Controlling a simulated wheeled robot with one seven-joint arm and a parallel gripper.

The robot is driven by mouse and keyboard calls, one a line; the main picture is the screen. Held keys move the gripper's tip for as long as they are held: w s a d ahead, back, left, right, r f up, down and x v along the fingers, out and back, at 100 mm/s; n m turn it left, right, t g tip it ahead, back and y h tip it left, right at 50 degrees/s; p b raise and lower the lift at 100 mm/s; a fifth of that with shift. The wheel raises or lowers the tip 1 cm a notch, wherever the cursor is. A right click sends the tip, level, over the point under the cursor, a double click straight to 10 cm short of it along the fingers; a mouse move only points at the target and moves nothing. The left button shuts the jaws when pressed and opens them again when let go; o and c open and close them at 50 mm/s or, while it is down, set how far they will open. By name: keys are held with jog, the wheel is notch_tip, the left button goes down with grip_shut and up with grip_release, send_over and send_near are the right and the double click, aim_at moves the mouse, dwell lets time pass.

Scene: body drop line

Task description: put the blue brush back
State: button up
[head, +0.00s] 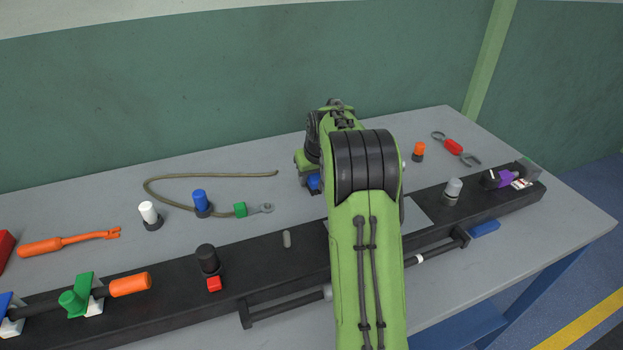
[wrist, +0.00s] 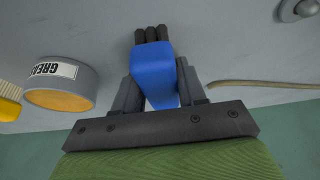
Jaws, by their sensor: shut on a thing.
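The blue brush (wrist: 153,68) is between the fingers of my gripper (wrist: 155,92), which is shut on it. Dark tufts or prongs show at its far end in the wrist view. In the head view a small part of the blue brush (head: 314,182) shows at the back of the grey table, low by the tabletop, left of my arm. My arm hides most of the gripper there. I cannot tell whether the brush touches the table.
A grease tin (wrist: 62,84) stands beside the gripper. A black rail (head: 285,262) runs along the table. A blue-capped post (head: 200,203), a hose (head: 160,200), red-handled pliers (head: 453,146), an orange tool (head: 68,242) and a flat blue piece (head: 484,229) are around.

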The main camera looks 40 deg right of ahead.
jog(key=shift+f, duration=0.1)
jog(key=o, duration=1)
